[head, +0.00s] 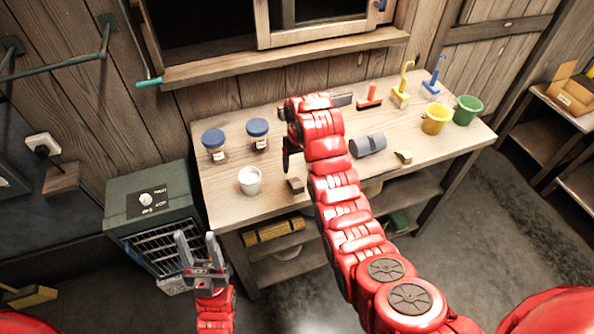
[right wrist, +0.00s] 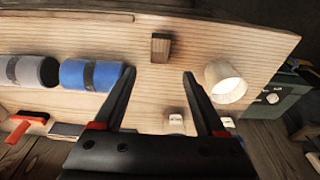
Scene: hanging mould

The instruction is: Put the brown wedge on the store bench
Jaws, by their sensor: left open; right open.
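A small brown block (head: 296,184), which I take for the brown wedge, lies on the wooden workbench (head: 225,200) near its front edge. It also shows in the right wrist view (right wrist: 160,47), just beyond and between my fingertips, apart from them. My right gripper (right wrist: 159,74) is open and empty above the workbench; its fingers are partly hidden by my arm in the head view. My left gripper (head: 196,240) is open and empty in front of the grey heater, off the workbench. A side bench (head: 540,140) stands at the right; I cannot tell which bench is the store bench.
A white cup (head: 250,182) stands left of the block. Two blue-lidded jars (head: 214,143) stand behind it. A grey cylinder (head: 368,145), a tan notched piece (head: 404,157) and yellow (head: 436,120) and green (head: 467,110) buckets are right. A blue cylinder (right wrist: 90,75) shows in the wrist view.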

